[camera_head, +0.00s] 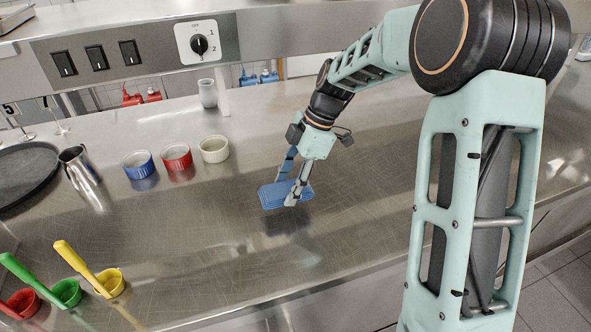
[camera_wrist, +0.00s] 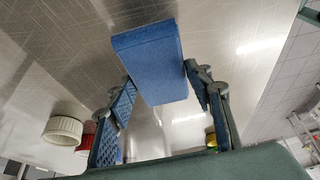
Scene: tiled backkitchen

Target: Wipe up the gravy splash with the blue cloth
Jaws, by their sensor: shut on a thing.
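The blue cloth (camera_head: 272,196) is a flat folded pad, near the middle of the steel counter in the head view. My gripper (camera_head: 294,188) is shut on it from above, one finger on each side. The cloth seems held a little above the counter, with a dark reflection or shadow below it. In the wrist view the cloth (camera_wrist: 152,58) sits between the two fingers of my gripper (camera_wrist: 160,80). I cannot make out a gravy splash in either view.
Blue (camera_head: 138,165), red (camera_head: 177,157) and cream (camera_head: 214,149) ramekins stand left of the gripper. A steel jug (camera_head: 80,170) and dark round tray (camera_head: 28,172) are farther left. Red, green and yellow (camera_head: 110,283) pots with handles stand front left. The counter's front middle is clear.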

